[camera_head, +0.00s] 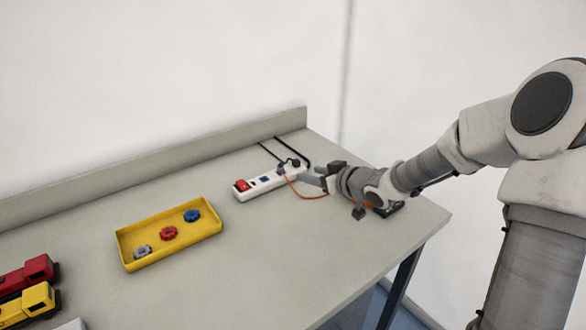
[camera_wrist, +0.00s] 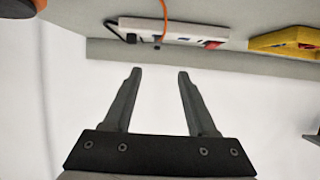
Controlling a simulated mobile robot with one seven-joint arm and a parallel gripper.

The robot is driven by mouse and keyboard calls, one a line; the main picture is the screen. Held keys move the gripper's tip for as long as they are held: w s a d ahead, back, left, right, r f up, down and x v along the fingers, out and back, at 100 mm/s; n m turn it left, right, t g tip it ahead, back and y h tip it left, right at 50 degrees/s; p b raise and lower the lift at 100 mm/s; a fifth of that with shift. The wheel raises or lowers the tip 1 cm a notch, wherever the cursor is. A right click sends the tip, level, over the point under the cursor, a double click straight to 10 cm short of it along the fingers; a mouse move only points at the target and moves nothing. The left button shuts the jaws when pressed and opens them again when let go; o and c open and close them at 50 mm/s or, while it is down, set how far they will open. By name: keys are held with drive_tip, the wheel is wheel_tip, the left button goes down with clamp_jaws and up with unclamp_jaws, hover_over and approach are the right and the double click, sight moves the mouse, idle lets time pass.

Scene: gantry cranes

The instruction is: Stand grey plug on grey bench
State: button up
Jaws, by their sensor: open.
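The grey plug (camera_head: 281,169) sits at the white power strip (camera_head: 265,184) on the grey bench (camera_head: 290,235), with an orange cable running from it. In the wrist view the strip (camera_wrist: 185,34) lies beyond the fingertips, with the orange cable (camera_wrist: 163,14) crossing it. A small dark piece there may be the plug; it is too small to tell. My gripper (camera_head: 312,181) is just right of the plug in the head view, apart from it as far as I can see. Its two fingers (camera_wrist: 158,72) are open and empty.
A black plug (camera_head: 295,162) is beside the grey one, with black cables behind. A yellow tray (camera_head: 128,245) with grey, red and blue knobs stands to the left. Red (camera_head: 35,271) and yellow (camera_head: 35,300) toy vehicles are far left.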

drive_tip(key=b, duration=0.3)
approach(282, 165)
drive_tip(key=x, duration=0.4)
drive_tip(key=shift+s+a+f, duration=0.1)
drive_tip(key=shift+a+f, duration=0.2)
drive_tip(key=shift+a, duration=0.15)
drive_tip(key=shift+w+d+r+b+x, duration=0.1)
drive_tip(key=shift+w+b+x, duration=0.1)
drive_tip(key=shift+x, duration=1.4)
drive_tip(key=shift+w+d+r+b+x, duration=0.1)
drive_tip(key=shift+d+b+x, duration=0.05)
drive_tip(key=shift+x, duration=1.4)
clamp_jaws()
